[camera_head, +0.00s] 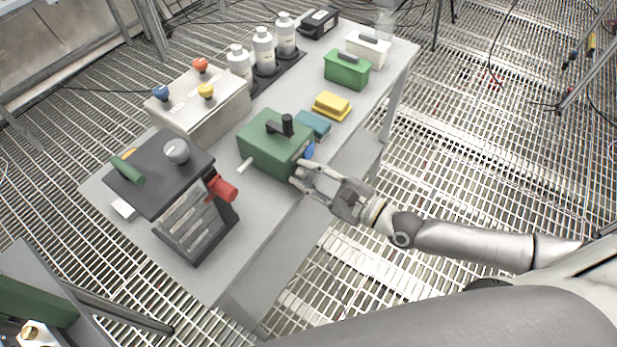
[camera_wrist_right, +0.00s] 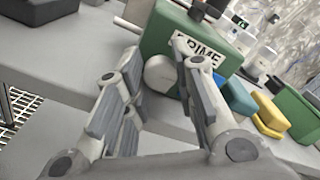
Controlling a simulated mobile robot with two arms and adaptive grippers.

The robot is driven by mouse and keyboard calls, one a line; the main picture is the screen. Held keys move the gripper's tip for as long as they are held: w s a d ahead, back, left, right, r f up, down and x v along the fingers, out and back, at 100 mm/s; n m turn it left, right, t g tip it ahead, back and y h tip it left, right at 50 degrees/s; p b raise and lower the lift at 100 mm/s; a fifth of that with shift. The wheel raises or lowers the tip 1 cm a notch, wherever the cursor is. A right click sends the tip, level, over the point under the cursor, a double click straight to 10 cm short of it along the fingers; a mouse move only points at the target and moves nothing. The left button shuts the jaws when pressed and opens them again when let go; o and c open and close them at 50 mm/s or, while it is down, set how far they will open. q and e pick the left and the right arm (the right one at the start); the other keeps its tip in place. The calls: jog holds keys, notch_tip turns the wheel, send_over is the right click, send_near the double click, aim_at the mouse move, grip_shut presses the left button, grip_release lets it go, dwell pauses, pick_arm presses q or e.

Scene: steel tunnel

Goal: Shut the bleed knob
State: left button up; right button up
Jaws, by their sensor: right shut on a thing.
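A green box (camera_head: 272,146) with a black handle on top stands at the near edge of the grey bench. In the right wrist view the box (camera_wrist_right: 158,32) carries a plate reading "PRIME". A pale grey round knob (camera_wrist_right: 161,74) sits low on its front face, beside the plate; no label for it is readable. My right gripper (camera_head: 298,176) is at this face, its two fingers on either side of the knob and shut on it. In the head view the fingers hide the knob. A blue round part (camera_head: 309,151) shows just above them. My left gripper is not in view.
A teal block (camera_head: 314,123) and a yellow block (camera_head: 332,106) lie right of the green box. A pale rod (camera_head: 245,165) sticks out at its left. A black panel box (camera_head: 158,172) with a red knob (camera_head: 222,188) stands further left. The grating floor in front is open.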

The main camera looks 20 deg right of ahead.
jog(key=shift+f+m, duration=0.1)
jog(key=shift+m, duration=0.4)
jog(key=o, duration=1.1)
jog(key=shift+c, duration=0.2)
jog(key=shift+s, duration=0.1)
jog(key=shift+s+d, duration=0.15)
jog(key=shift+d, duration=0.05)
jog(key=v, duration=0.7)
jog(key=shift+d, duration=0.15)
jog(key=shift+s, duration=0.15)
